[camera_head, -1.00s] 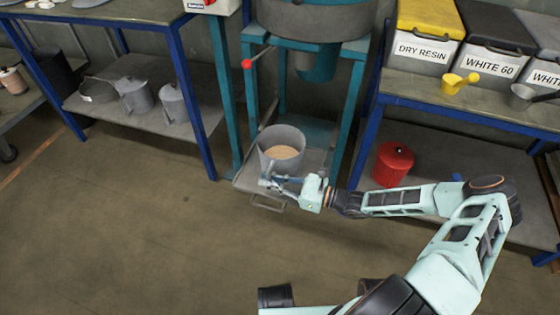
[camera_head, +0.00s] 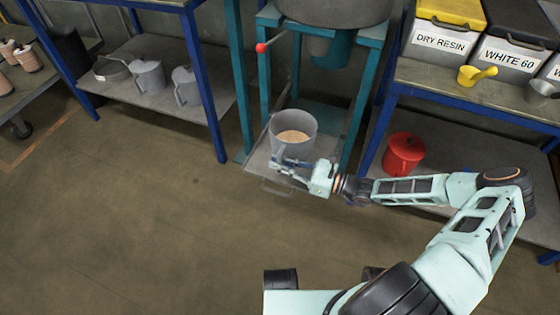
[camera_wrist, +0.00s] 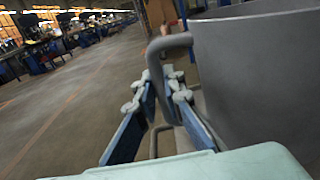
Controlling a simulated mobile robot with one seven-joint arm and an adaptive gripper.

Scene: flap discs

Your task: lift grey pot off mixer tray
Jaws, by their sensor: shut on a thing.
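The grey pot (camera_head: 284,134), open and holding tan granular material, stands upright at the mixer tray (camera_head: 255,165). Whether its base touches the tray cannot be told. It fills the right of the wrist view (camera_wrist: 262,75), its curved handle (camera_wrist: 166,43) on the left side. My gripper (camera_head: 282,163) is at the near side of the pot and shut on the handle. In the wrist view the blue-padded fingers (camera_wrist: 160,88) close around the handle's lower part. The pot's underside is hidden.
The teal mixer frame (camera_head: 357,110) has legs on both sides of the pot and a drum above. Grey pots (camera_head: 148,78) stand on the left lower shelf. The floor (camera_head: 150,220) in front is clear.

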